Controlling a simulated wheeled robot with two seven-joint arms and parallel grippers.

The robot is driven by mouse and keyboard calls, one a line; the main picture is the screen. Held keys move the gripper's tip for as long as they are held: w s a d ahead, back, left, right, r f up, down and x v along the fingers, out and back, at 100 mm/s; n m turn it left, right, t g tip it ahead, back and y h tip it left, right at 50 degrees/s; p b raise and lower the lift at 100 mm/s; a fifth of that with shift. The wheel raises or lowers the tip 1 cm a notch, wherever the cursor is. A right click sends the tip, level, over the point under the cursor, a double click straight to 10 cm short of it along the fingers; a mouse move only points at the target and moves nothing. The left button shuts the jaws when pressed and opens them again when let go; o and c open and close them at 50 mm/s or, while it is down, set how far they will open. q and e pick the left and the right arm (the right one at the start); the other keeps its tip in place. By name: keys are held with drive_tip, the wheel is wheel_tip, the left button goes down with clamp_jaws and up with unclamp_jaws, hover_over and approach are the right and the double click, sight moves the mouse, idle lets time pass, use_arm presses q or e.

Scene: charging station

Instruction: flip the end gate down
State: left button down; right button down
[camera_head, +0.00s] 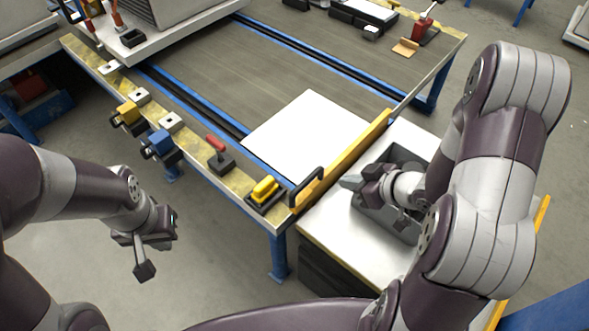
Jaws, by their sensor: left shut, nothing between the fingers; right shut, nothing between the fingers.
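The end gate (345,155) looks like a long yellow bar standing along the near right end of the workbench, with a black handle (306,187) at its left end. My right gripper (352,182) is shut and empty, close to the gate on its right side, above a white side table. My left gripper (144,270) is shut and empty, hanging over the floor left of the bench, well apart from the gate.
A white board (305,135) lies on the bench beside the gate. A yellow switch (264,189), a red-handled lever (217,150) and blue and yellow clamps line the front rail. A grey bin (385,210) stands on the white table (325,225) under my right gripper. Open floor lies around my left gripper.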

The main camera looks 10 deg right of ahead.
drive_tip(key=a+r, duration=0.1)
drive_tip(key=b, duration=0.4)
hover_over(308, 199)
wheel_tip(308, 199, down, 9)
drive_tip(key=shift+s+d+y, duration=0.3)
drive_tip(key=shift+s+d, duration=0.1)
drive_tip(key=shift+d, duration=0.05)
wheel_tip(308, 199, down, 9)
drive_tip(key=b, duration=0.5)
drive_tip(key=shift+r, duration=0.1)
drive_tip(key=shift+s, duration=0.1)
drive_tip(key=shift+r, duration=0.1)
